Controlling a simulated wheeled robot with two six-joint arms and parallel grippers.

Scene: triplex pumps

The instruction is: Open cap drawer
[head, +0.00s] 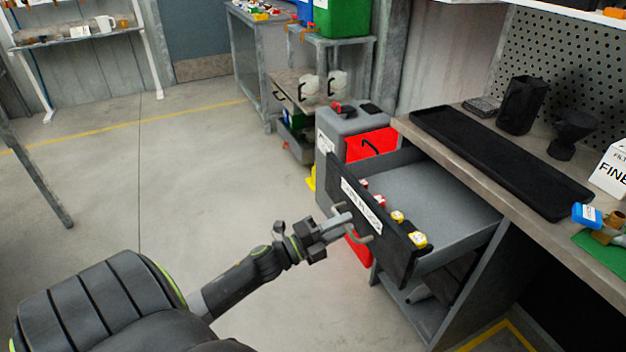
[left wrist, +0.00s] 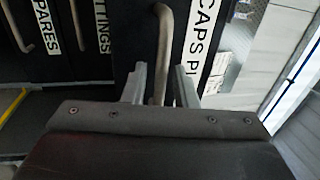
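The cap drawer (head: 362,207) is pulled out from under the workbench. Its dark front carries a white label, which reads "CAPS PI…" in the left wrist view (left wrist: 204,35). Several red and yellow caps (head: 397,217) show along the inside of its front; the rest of its floor looks bare. My left gripper (head: 345,222) is at the drawer's bar handle (head: 362,238). In the left wrist view the handle (left wrist: 161,50) stands between the two fingers (left wrist: 160,84), with small gaps showing, so the gripper looks open around it. My right gripper is not in view.
Drawer fronts labelled "SPARES" (left wrist: 16,60) and "FITTINGS" (left wrist: 100,25) show beside it in the wrist view. A black tray (head: 500,160) lies on the workbench above. A grey cabinet with a red drawer (head: 370,146) stands behind. The floor at left is clear.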

